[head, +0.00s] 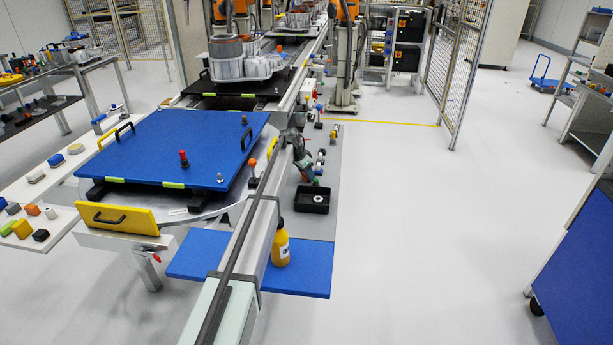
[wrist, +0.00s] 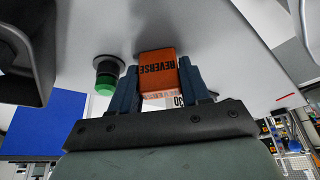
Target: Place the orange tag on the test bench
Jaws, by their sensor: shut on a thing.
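In the wrist view, the orange tag (wrist: 158,58) is a small block with REVERSE in black letters. My gripper (wrist: 158,76) has its two dark blue fingers closed on either side of it. A pale face with orange and dark print shows at its near end. A light grey surface lies behind the tag; I cannot tell whether they touch.
A green button on a black base (wrist: 106,76) stands just left of the tag. The head view shows a blue-topped plate (head: 180,140), a black tray (head: 312,198), a yellow bottle (head: 280,246) and a white shelf (head: 62,215) with small blocks.

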